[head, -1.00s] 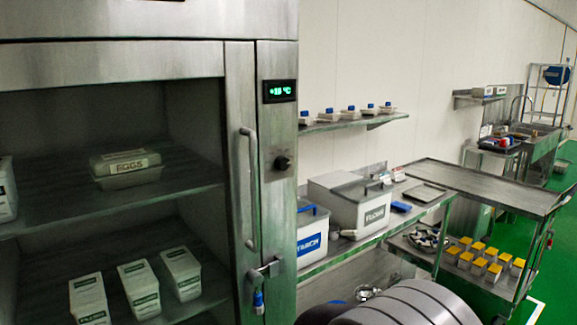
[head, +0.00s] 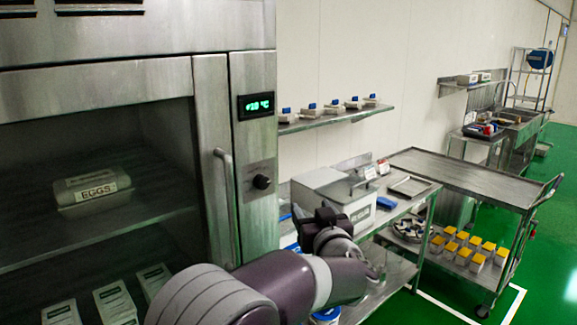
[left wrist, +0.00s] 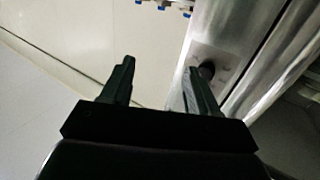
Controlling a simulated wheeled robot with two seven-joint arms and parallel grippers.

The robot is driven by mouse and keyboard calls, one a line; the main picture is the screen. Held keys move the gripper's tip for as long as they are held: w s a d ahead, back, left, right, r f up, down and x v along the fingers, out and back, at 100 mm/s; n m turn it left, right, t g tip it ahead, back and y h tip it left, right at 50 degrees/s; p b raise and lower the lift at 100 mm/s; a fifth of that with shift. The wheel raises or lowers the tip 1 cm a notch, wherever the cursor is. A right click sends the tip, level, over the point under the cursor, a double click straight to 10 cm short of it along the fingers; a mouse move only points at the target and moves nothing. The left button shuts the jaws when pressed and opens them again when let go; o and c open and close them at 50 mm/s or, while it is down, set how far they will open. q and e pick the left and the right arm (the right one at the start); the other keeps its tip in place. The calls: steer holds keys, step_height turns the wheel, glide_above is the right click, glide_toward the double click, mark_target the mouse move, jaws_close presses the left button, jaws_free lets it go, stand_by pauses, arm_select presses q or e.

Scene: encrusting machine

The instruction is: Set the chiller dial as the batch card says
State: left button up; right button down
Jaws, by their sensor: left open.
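The chiller dial (head: 262,182) is a small black knob on the steel front panel of the chiller (head: 250,215), below a green digital display (head: 256,105). The dial also shows in the left wrist view (left wrist: 207,70), beyond the right-hand finger. My left gripper (head: 318,215) is open and empty, to the right of the dial and apart from it. Its two dark fingers (left wrist: 155,80) show spread in the left wrist view. My right gripper is not in view. I cannot make out a batch card with readable writing.
A vertical door handle (head: 230,205) stands left of the dial. A bench with a lidded bin (head: 335,190) and a steel trolley (head: 470,180) stand to the right. Small tubs line the wall shelf (head: 335,118).

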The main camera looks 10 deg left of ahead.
mark_target(264, 183)
arm_select(q)
steer(key=s+r+n+g+y+p, duration=0.1)
steer(key=s+r+n+g+y, duration=0.3)
steer(key=s+n+g+y, duration=0.15)
steer(key=shift+m+t+y, duration=0.35)
steer(key=p+x, duration=0.3)
steer(key=x, duration=0.9)
steer(key=shift+w+f+p, duration=0.1)
steer(key=shift+p, duration=0.3)
steer(key=shift+w+a+f, duration=0.1)
steer(key=shift+w+a, duration=0.3)
steer(key=shift+w, duration=0.05)
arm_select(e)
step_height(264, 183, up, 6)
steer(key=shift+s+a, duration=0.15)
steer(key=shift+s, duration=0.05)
arm_select(q)
steer(key=shift+c, duration=0.2)
steer(key=c, duration=1)
